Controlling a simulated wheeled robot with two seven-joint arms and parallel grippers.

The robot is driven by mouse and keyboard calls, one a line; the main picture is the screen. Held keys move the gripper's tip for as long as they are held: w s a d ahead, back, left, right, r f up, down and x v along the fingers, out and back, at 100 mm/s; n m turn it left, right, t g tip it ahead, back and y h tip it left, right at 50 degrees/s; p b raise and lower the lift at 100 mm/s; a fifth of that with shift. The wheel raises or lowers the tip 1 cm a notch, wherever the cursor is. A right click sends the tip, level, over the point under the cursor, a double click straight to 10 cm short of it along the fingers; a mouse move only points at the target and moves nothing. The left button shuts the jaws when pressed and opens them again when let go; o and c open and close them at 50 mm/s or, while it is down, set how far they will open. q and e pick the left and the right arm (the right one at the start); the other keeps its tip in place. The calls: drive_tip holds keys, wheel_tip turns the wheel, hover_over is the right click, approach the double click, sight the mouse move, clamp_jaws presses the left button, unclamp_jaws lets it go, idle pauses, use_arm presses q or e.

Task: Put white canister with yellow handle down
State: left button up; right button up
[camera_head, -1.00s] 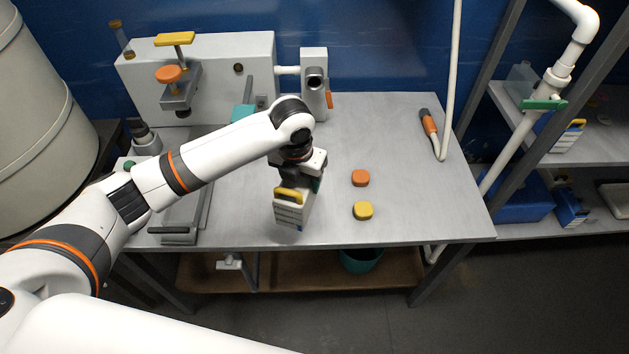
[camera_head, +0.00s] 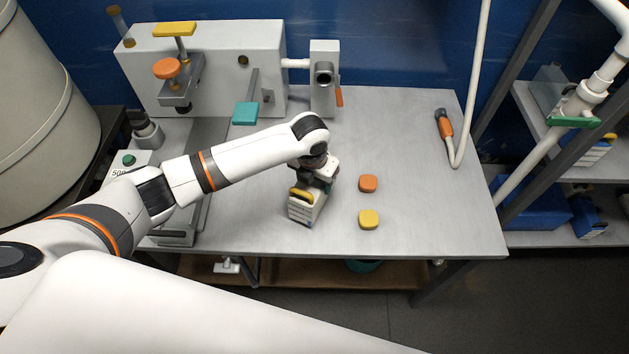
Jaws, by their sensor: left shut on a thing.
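The white canister with yellow handle (camera_head: 303,209) is at the middle of the grey table (camera_head: 420,150), left of the two small pads. My left gripper (camera_head: 314,183) is above it and shut on it; the fingers are partly hidden by the wrist and the canister. The canister looks about upright, with its base at or very close to the table top; I cannot tell whether it touches. My right gripper is not in view.
An orange pad (camera_head: 368,183) and a yellow pad (camera_head: 369,219) lie right of the canister. A grey machine (camera_head: 225,65) stands at the back left. An orange-handled tool (camera_head: 444,124) on a white hose lies at the back right.

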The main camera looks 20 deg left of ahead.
use_arm(q)
drive_tip(key=shift+f, duration=0.6)
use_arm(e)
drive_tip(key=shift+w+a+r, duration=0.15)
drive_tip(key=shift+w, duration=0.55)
use_arm(q)
drive_tip(key=shift+f, duration=0.1)
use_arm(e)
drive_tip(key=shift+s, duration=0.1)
use_arm(q)
drive_tip(key=o, duration=1.3)
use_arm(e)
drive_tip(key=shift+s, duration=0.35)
use_arm(q)
drive_tip(key=r, duration=0.4)
drive_tip(key=s+r, duration=0.1)
drive_tip(key=r, duration=0.7)
drive_tip(key=shift+s+a+r+b, duration=0.1)
drive_tip(key=shift+s+b, duration=0.15)
drive_tip(key=shift+b, duration=0.05)
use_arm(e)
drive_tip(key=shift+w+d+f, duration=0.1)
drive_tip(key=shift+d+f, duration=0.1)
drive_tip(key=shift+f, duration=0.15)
